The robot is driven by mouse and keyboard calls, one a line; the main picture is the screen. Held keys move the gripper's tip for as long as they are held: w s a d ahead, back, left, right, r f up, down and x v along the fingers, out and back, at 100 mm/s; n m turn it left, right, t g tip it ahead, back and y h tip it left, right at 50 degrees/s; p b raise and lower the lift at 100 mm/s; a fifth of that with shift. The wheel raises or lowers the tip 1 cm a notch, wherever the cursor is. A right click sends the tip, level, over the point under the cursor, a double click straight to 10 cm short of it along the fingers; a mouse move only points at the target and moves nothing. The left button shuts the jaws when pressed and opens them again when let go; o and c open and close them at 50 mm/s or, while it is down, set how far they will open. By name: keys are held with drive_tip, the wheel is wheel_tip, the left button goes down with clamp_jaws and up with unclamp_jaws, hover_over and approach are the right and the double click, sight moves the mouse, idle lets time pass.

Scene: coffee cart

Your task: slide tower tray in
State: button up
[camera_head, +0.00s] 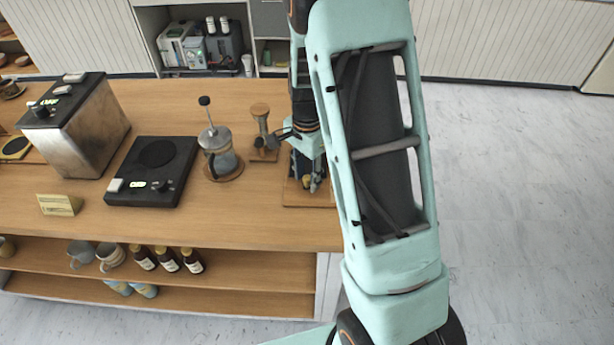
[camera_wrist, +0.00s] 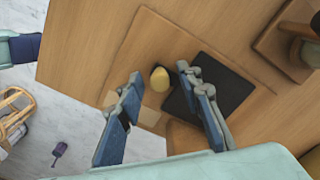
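My gripper (camera_wrist: 160,75) points down over the right end of the wooden counter, its two blue-grey fingers apart. A small yellow rounded piece (camera_wrist: 160,79) shows between the fingertips, with a gap on each side; I cannot tell its height. A dark square plate (camera_wrist: 232,88), which may be the tower tray, lies on a wooden board (camera_wrist: 147,38); the right finger covers part of it. In the head view my gripper (camera_head: 314,183) is above the board (camera_head: 303,198), mostly behind my arm. No upright tower can be made out clearly.
A tamper on a stand (camera_head: 263,140), a French press (camera_head: 220,155) and a black scale-like device (camera_head: 153,172) stand to the left. Another wooden stand (camera_wrist: 290,45) is at the wrist view's upper right.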

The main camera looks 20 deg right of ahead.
wheel_tip(320, 180, up, 12)
drive_tip(key=shift+f, duration=0.2)
drive_tip(key=shift+c, duration=0.3)
